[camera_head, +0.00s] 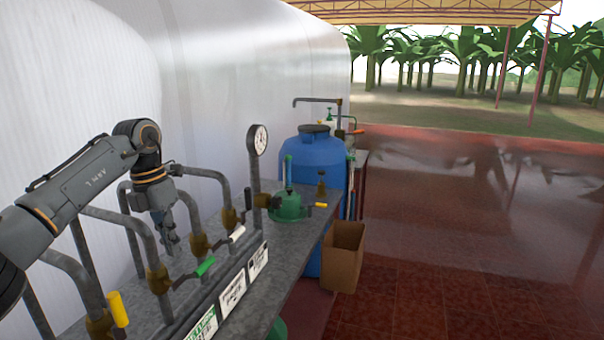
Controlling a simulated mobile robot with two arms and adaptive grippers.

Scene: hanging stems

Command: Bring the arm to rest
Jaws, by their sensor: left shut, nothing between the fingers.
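My left arm comes in from the left in the head view. Its gripper (170,241) points down, shut and empty, among grey bent pipes above the bench. The gripper is close to the pipes and brass valves; I cannot tell whether it touches any. My right gripper is not in view.
The grey bench (285,262) carries valves with yellow, green and white handles, a pressure gauge (257,140) and a green pump (288,205). A blue barrel (315,160) and a cardboard box (342,257) stand beyond. The red tiled floor (470,270) at right is clear.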

